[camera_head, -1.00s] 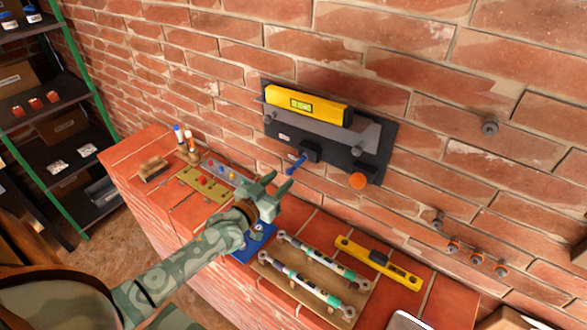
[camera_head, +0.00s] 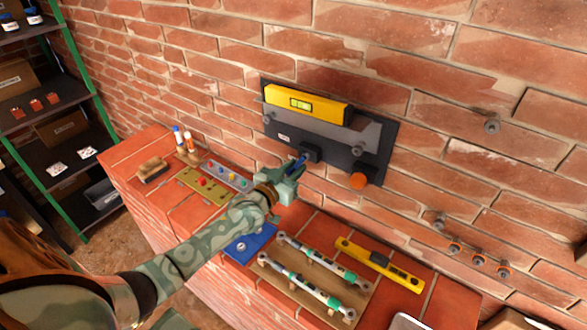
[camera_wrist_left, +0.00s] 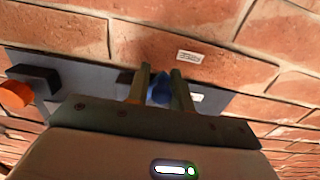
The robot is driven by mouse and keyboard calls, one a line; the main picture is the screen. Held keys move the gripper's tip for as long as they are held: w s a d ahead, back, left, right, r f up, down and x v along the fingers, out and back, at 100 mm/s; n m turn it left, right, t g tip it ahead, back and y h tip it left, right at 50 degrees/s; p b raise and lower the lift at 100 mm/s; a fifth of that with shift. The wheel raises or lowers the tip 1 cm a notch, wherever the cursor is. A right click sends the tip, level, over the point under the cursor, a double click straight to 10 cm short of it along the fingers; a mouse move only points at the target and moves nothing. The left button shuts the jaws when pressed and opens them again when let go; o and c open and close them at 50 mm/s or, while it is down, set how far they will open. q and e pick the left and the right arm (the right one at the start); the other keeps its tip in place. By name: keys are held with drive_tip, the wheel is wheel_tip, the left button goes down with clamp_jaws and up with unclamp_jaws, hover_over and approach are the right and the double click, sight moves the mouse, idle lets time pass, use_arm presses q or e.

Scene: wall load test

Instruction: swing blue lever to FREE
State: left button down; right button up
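The blue lever (camera_head: 299,162) sticks out from a dark block on the lower edge of the dark wall panel (camera_head: 386,140). My left gripper (camera_head: 289,171) is at the lever, coming from below left. In the left wrist view the blue lever (camera_wrist_left: 160,88) sits between the two fingers (camera_wrist_left: 161,92), which are close together against its sides. My fingers hide part of the lever. A small white label (camera_head: 284,138) is on the panel, too small to read. My right gripper is not in view.
A yellow level (camera_head: 325,107) rests on the panel's grey bracket. An orange knob (camera_head: 358,181) is right of the lever. On the brick ledge below are a blue plate (camera_head: 262,238), turnbuckle-like rods (camera_head: 312,284) and another yellow level (camera_head: 378,262). Green shelving (camera_head: 70,105) stands at left.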

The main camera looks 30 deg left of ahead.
use_arm(q)
drive_tip(key=shift+d+r+n+p, duration=0.2)
drive_tip(key=shift+n+p, duration=0.3)
drive_tip(key=shift+n, duration=0.3)
drive_tip(key=shift+d+f+n, duration=0.1)
drive_tip(key=shift+f+n, duration=0.15)
drive_tip(key=shift+n, duration=0.25)
drive_tip(key=c, duration=1.3)
unclamp_jaws()
drive_tip(key=shift+c, duration=0.2)
